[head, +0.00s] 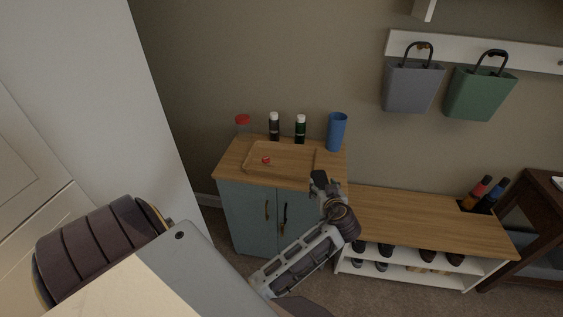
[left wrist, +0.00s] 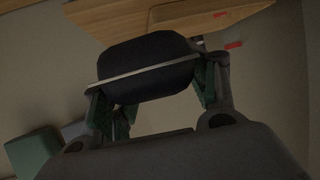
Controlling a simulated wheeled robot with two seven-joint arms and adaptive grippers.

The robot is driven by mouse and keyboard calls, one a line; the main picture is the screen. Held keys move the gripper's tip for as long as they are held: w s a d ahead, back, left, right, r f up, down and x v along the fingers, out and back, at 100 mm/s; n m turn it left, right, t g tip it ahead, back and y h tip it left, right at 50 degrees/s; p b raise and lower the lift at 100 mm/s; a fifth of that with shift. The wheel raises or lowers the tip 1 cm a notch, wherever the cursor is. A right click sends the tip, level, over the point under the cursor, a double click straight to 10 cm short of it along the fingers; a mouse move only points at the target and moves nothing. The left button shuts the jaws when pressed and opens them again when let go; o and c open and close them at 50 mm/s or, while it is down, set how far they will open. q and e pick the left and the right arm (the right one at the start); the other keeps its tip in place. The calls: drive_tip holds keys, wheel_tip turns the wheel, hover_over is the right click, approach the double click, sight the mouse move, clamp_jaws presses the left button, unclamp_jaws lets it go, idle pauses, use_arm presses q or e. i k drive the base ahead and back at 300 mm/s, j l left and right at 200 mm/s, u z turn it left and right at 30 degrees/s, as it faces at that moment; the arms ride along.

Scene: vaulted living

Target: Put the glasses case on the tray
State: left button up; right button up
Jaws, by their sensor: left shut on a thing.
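The glasses case (left wrist: 150,66) is dark and rounded with a pale seam line, held between the fingers of my left gripper (left wrist: 155,92) in the left wrist view. In the head view my left gripper (head: 321,187) is in front of the cabinet's right front edge, and the case is hard to tell from the dark gripper there. The tray (head: 283,175) is a shallow wooden one on the cabinet top, left of and beyond the gripper. The tray also shows at the top of the left wrist view (left wrist: 180,14). My right gripper is not in view.
A small red and white item (head: 266,160) lies on the tray. Behind stand a red-lidded jar (head: 243,126), two dark bottles (head: 274,127) (head: 300,129) and a blue cup (head: 337,132). The blue-grey cabinet (head: 247,212) stands beside a low shoe bench (head: 430,222).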

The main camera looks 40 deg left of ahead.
sight(294, 164)
drive_tip(key=i+j, duration=0.15)
drive_tip(key=j, duration=0.2)
drive_tip(key=i+j, duration=0.2)
drive_tip(key=j, duration=0.15)
drive_tip(key=i+j, duration=0.15)
drive_tip(key=j, duration=0.25)
